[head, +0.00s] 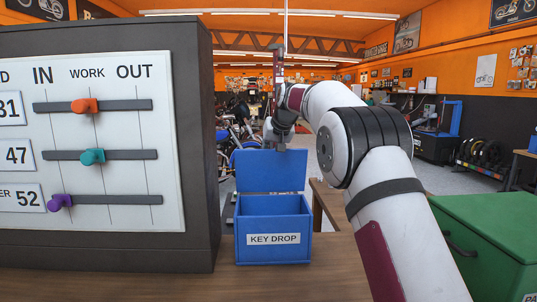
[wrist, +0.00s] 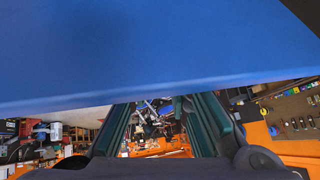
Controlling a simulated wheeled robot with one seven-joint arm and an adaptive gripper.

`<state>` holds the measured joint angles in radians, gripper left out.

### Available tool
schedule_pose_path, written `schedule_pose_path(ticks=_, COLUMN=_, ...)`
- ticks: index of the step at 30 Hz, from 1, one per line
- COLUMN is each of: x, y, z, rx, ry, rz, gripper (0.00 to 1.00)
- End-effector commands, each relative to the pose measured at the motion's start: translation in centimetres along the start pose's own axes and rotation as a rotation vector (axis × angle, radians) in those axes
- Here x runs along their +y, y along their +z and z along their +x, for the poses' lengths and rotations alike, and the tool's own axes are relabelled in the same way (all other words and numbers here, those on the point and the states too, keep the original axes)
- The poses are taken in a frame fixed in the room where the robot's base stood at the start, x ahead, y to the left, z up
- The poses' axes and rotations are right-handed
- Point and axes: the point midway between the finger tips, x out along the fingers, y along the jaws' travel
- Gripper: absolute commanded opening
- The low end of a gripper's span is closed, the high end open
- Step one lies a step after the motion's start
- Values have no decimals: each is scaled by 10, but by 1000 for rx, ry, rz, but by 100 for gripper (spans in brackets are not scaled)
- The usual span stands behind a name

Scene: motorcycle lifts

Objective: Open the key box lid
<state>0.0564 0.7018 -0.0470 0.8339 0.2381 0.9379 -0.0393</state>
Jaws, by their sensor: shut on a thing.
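The blue key box (head: 273,235), labelled KEY DROP, stands on the wooden counter. Its blue lid (head: 270,172) is raised, standing about upright at the back of the box, and the box's inside shows from above. My gripper (head: 281,146) is at the lid's top edge, pointing down, and is shut on the lid. In the wrist view the lid (wrist: 150,50) fills the upper part of the picture. The dark green fingers (wrist: 165,108) reach up to its edge, and their tips are hidden there.
A large grey board (head: 112,225) with coloured sliders stands close at the left of the box. A green box (head: 490,240) stands at the right, beyond my arm. The wooden counter (head: 190,285) is bare in front of the key box.

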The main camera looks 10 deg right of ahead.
Motion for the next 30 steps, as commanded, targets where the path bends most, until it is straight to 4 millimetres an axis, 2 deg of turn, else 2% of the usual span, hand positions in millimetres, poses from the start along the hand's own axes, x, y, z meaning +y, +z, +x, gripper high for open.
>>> schedule_pose_path(ticks=1, x=13, y=10, z=10, rx=-28, ry=20, rz=4, gripper=0)
schedule_pose_path(ticks=22, x=15, y=10, z=10, rx=-28, ry=23, rz=5, gripper=0)
schedule_pose_path(ticks=23, x=15, y=10, z=10, rx=-28, ry=23, rz=5, gripper=22)
schedule_pose_path(ticks=26, x=15, y=9, z=10, rx=-27, ry=22, rz=5, gripper=44)
schedule_pose_path(ticks=30, x=11, y=8, z=8, rx=-22, ry=17, rz=4, gripper=44)
